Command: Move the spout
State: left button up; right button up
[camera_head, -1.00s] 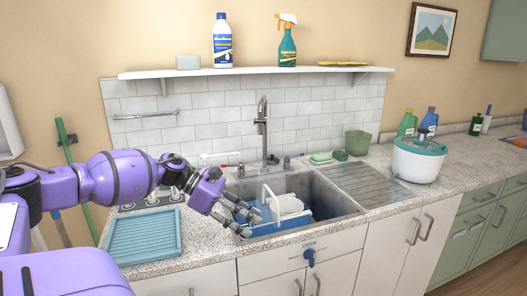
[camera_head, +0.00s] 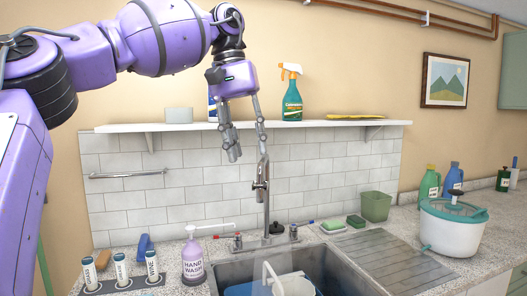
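The spout is on a grey metal faucet (camera_head: 266,205) standing upright behind the sink (camera_head: 225,275), with its top bending over toward me. My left gripper (camera_head: 248,152) points down with its fingers spread and empty. In the picture its right fingertip overlaps or borders the top of the spout; I cannot tell if they touch. The wall shelf is behind the gripper. My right gripper is not in view.
A shelf (camera_head: 330,124) holds a spray bottle (camera_head: 292,100) and a partly hidden bottle. A hand-wash pump (camera_head: 193,262) stands left of the faucet. A green cup (camera_head: 376,206) and a white pot (camera_head: 452,230) stand to the right. Dishes lie in the sink.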

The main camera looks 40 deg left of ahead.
aim_at(262, 180)
jog(key=i+j, duration=0.7)
jog(key=j, duration=0.25)
